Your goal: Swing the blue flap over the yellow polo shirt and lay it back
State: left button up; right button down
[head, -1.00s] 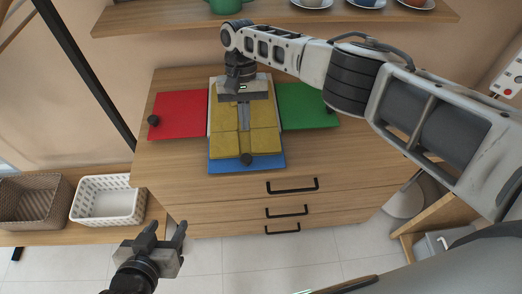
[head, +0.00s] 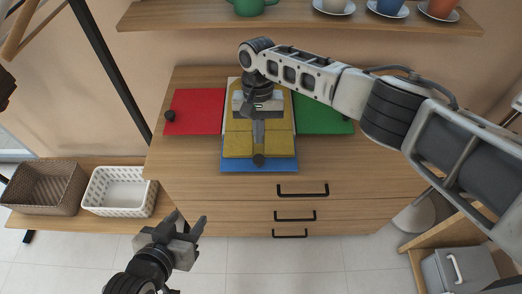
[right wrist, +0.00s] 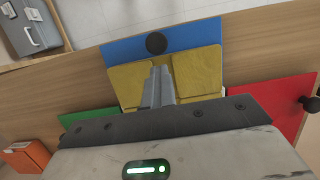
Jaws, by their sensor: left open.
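The yellow polo shirt (head: 240,140) lies folded flat on the middle of the folding board, also seen in the right wrist view (right wrist: 200,75). The blue flap (head: 235,166) lies flat at the near end, mostly covered by the shirt; its black knob (head: 259,161) shows at the shirt's near edge. My right gripper (head: 258,144) points toward that knob above the shirt. Its fingers (right wrist: 160,72) are together with nothing visible between them, and a gap shows to the knob in the right wrist view. My left gripper (head: 188,219) is open and empty, low in front of the dresser.
The red flap (head: 195,110) lies flat at left and the green flap (head: 318,115) at right, partly behind my right arm. A white basket (head: 118,200) and a brown basket (head: 45,190) stand left. A shelf (head: 200,16) with crockery hangs above.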

jog(key=shift+s+f+t, duration=0.4)
jog(key=shift+s+f, duration=0.2)
jog(key=shift+s, duration=0.15)
pick_arm(q)
jog(key=shift+f, duration=0.4)
